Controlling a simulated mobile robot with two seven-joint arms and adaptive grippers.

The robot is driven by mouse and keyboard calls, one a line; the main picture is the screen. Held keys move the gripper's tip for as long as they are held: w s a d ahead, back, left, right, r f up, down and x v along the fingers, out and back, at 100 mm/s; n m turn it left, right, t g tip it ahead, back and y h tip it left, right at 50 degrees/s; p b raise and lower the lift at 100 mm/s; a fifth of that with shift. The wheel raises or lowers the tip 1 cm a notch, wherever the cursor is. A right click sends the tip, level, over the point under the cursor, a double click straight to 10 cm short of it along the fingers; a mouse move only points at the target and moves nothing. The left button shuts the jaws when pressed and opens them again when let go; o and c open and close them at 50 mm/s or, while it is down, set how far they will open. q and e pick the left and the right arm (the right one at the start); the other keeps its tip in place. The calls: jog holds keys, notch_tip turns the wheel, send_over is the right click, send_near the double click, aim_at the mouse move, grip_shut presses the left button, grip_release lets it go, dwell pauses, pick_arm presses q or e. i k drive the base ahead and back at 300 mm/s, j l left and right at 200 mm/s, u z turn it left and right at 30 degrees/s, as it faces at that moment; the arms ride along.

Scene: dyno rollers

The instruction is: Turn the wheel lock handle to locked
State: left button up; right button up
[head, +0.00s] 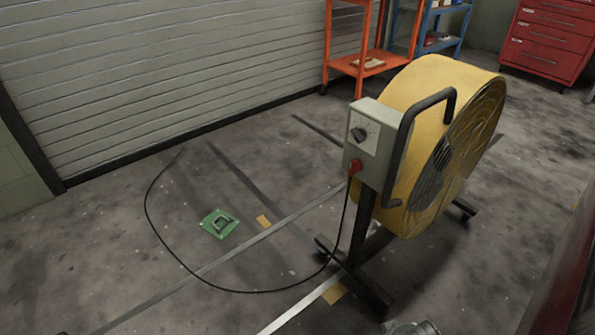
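A yellow drum fan (415,100) stands on a dark metal stand (362,235) right of centre. A grey control box (372,140) with a black dial (359,134) is fixed to its near side, and a red part (355,167) sits low on the box. A bent black bar handle (407,140) runs beside the box. Dark feet or casters show at the stand's left end (322,244) and right end (464,209). I cannot tell which part is the wheel lock handle or its setting. A grey rounded part pokes in at the bottom edge; no gripper fingers are visible.
A black cable (190,270) loops over the floor from the fan's box. A green floor plate (219,223) lies left of centre. An orange rack (353,62), a blue rack (440,35) and a red drawer cabinet (548,42) stand behind. The left floor is mostly open.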

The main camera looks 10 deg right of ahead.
aim_at(355, 166)
jog(key=j+z, duration=0.2)
jog(key=z, duration=0.2)
jog(key=k+j+z, duration=0.15)
jog(key=z, duration=0.25)
